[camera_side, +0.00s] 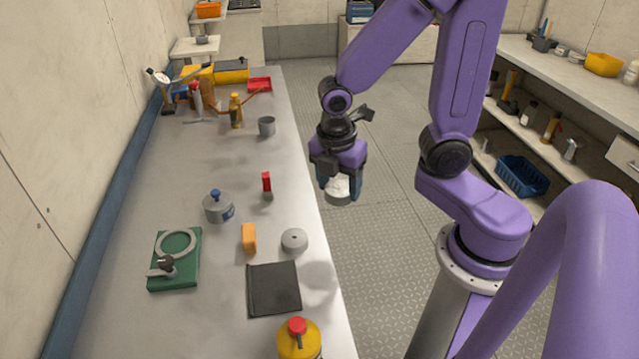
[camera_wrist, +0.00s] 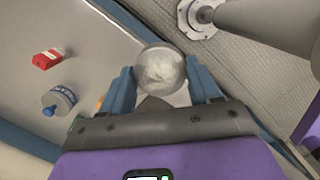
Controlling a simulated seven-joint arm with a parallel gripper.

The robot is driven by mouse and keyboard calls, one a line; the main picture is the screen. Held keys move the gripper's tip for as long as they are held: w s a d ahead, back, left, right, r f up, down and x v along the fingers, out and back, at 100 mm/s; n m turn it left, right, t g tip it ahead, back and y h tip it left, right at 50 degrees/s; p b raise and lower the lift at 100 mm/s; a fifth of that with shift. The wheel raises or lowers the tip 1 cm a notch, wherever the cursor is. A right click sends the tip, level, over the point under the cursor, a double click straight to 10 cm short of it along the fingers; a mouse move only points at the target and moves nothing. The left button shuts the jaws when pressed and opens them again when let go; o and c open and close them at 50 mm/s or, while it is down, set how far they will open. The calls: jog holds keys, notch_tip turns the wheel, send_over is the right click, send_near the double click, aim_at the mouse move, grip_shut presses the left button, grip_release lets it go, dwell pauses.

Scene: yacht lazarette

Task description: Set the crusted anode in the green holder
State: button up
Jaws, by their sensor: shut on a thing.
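The crusted anode (camera_side: 339,191) is a grey disc with a whitish, rough crust. My gripper (camera_side: 338,182) is shut on it and holds it in the air, just past the bench's right edge in the side view. In the wrist view the anode (camera_wrist: 160,70) sits between the two blue fingers of my gripper (camera_wrist: 162,88). The green holder (camera_side: 190,275) lies on the bench at the lower left of the side view. It has a pale ring and a small dark-knobbed clamp on top, and the ring looks empty. The holder cannot be made out in the wrist view.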

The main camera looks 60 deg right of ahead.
jog(key=shift+s+d+r, duration=0.1)
jog(key=shift+s+r, duration=0.15)
jog(key=shift+s, duration=0.3)
jog(key=shift+s+r, duration=0.25)
jog(key=shift+s, duration=0.3)
jog(key=w+a+r, duration=0.2)
jog(key=w+a, duration=1.4)
jog(key=a, duration=0.2)
send_over(178, 244)
jog(key=shift+m, duration=0.4)
jog(key=f, duration=0.9)
jog(key=shift+a+f, duration=0.1)
jog(key=shift+a, duration=0.15)
jog(key=shift+w+f, duration=0.1)
jog(key=shift+f, duration=1.65)
jog(key=shift+f, duration=0.4)
